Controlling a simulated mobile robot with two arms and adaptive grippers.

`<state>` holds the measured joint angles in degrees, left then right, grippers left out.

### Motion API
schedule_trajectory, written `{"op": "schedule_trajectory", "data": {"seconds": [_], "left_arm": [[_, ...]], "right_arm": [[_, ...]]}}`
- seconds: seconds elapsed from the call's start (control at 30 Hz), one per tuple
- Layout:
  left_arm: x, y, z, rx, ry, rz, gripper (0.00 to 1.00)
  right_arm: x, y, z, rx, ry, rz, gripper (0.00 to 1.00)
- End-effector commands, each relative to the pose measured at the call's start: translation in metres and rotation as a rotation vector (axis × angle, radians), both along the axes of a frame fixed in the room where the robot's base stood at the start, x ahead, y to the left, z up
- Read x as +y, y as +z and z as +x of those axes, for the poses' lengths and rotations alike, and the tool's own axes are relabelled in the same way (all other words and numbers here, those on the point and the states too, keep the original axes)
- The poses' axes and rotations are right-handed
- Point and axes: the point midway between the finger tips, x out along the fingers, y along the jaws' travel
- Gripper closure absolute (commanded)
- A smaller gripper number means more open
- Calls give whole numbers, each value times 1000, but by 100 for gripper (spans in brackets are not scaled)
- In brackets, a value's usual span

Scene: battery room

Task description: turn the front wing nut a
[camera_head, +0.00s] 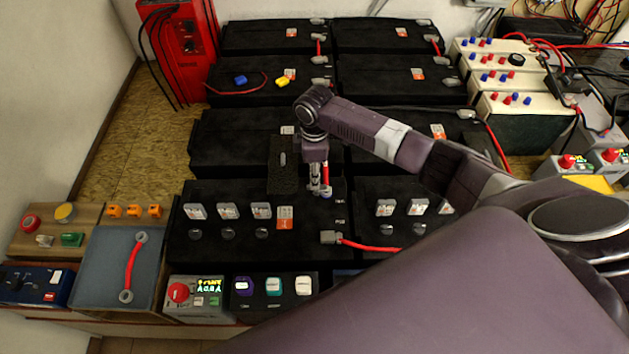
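My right arm reaches in from the right, and its gripper (320,190) points down over the back right part of the front left black battery (185,240). The fingertips are close to the battery top beside a small red cable end. The wing nut cannot be made out there; the gripper covers that spot, and I cannot tell whether the fingers touch or hold anything. A grey terminal clamp (331,237) with a red cable (370,247) sits at that battery's front right corner. My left gripper is not in view.
More black batteries (265,38) stand in rows behind. A dark upright plate (283,165) stands just left of the gripper. Cream power units (500,75) are at the right, and a red cabinet (190,50) at the back left. A grey-blue tray (105,265) is front left.

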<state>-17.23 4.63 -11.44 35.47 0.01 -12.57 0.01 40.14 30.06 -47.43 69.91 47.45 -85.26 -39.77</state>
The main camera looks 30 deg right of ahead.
Motion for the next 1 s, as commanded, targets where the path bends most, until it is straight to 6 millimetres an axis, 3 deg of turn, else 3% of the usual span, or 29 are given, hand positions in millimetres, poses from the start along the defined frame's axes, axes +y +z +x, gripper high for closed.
{"op": "schedule_trajectory", "data": {"seconds": [0.2, 0.4, 1.0], "left_arm": [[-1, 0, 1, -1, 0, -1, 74], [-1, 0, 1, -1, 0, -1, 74], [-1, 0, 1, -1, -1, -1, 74]], "right_arm": [[-1, 48, 2, -5, -1, -1, 74], [-1, 74, 0, -2, 0, -1, 74], [-1, 81, 0, 0, -1, -1, 74]]}}
